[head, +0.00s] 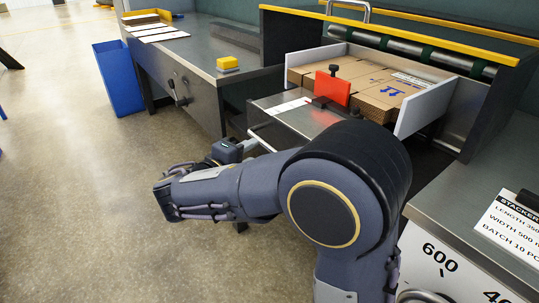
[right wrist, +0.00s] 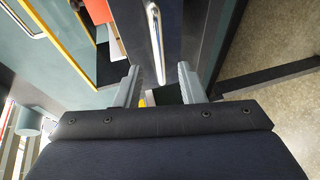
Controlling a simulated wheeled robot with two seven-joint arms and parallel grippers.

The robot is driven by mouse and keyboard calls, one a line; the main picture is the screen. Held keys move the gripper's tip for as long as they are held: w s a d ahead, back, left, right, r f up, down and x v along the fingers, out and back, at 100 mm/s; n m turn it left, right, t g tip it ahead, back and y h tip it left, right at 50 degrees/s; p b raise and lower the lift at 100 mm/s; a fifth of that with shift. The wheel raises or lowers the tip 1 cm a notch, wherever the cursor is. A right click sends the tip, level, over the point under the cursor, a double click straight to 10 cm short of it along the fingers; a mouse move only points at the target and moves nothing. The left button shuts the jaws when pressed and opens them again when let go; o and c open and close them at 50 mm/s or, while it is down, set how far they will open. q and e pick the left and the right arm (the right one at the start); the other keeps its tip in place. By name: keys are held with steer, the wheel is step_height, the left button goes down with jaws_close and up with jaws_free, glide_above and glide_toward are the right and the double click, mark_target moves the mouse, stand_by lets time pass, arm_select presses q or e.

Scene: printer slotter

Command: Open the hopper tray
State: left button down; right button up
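The hopper tray (head: 290,118) is a grey metal tray at the right of centre in the head view, with cardboard stacks (head: 375,80) between pale side walls behind its front. A bright bar handle (head: 264,139) runs along its front edge. My right gripper (head: 247,146) is at this front edge, by the handle; my forearm hides part of the tray. In the right wrist view, the fingers (right wrist: 159,85) are open and apart. The handle (right wrist: 156,40) shows between and beyond them, and I cannot tell whether they touch it. My left gripper is not in view.
A red stop block (head: 332,88) stands on the tray. A steel bench (head: 190,50) with a yellow block (head: 227,63) is to the left, and a blue bin (head: 119,78) stands beyond it. A stacker panel (head: 450,262) is at the right. The floor at left is clear.

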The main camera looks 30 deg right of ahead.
mark_target(263, 145)
steer(key=b+x, duration=0.1)
steer(key=x, duration=0.6)
steer(key=shift+w+d, duration=0.2)
jaws_close()
